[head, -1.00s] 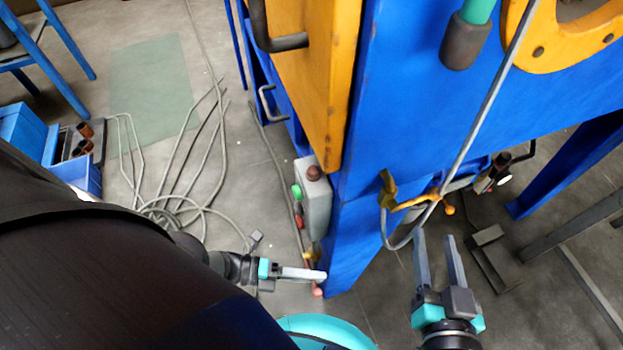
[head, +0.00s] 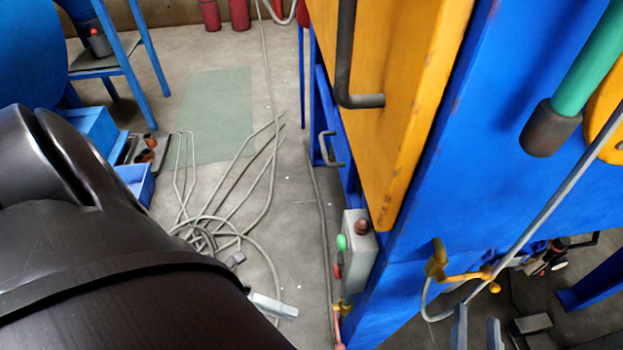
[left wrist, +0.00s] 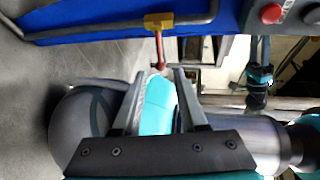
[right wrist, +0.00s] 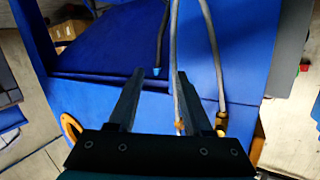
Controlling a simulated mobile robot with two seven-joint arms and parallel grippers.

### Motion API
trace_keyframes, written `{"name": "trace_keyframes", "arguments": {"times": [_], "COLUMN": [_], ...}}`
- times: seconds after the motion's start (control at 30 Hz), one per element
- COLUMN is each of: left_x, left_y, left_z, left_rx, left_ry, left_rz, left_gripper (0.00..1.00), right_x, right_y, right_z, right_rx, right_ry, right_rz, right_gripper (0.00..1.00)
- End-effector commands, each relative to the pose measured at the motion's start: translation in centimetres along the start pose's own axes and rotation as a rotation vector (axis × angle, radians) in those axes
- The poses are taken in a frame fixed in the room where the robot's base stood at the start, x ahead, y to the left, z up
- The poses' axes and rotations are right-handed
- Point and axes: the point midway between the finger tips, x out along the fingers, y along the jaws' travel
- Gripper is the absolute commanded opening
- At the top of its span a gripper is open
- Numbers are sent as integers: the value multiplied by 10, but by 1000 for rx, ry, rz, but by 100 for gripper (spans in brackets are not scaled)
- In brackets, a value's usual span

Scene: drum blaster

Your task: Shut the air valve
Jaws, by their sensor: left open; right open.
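The air valve appears to be the yellow fitting with a red lever on a grey pipe. In the left wrist view its yellow body (left wrist: 158,20) is at the top, and its red lever (left wrist: 158,50) points toward my fingers. In the head view the red lever (head: 338,328) shows low beside the blue frame. My left gripper (left wrist: 159,74) is open and empty, its fingertips just short of the lever's end; in the head view its pale finger (head: 272,306) is left of the valve. My right gripper (head: 477,326) is open below a yellow bracket; its palm is out of frame.
A grey button box (head: 360,250) is above the valve on the blue frame (head: 410,290). Grey cables (head: 235,220) lie on the floor at left. In the right wrist view a grey hose (right wrist: 178,70) runs between my right fingers. Blue bins (head: 95,130) stand at left.

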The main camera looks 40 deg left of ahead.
Motion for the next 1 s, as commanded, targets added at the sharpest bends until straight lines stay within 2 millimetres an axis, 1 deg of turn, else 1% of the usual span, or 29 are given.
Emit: {"name": "trace_keyframes", "arguments": {"times": [0.03,0.1,0.3,1.0], "left_x": [-9,-17,-28,-29], "left_y": [2,2,0,0], "left_z": [0,0,0,0], "left_rx": [-1,-1,-1,-1], "left_ry": [-1,-1,0,0], "left_rz": [3,2,0,-1], "left_gripper": [42,42,42,42], "right_x": [-1,-2,-4,-4], "right_y": [-2,-4,-7,-8], "right_z": [1,0,-4,-4], "right_rx": [5,11,21,22], "right_ry": [16,41,81,85], "right_rz": [-4,-9,-15,-16], "right_gripper": [50,50,50,50]}}
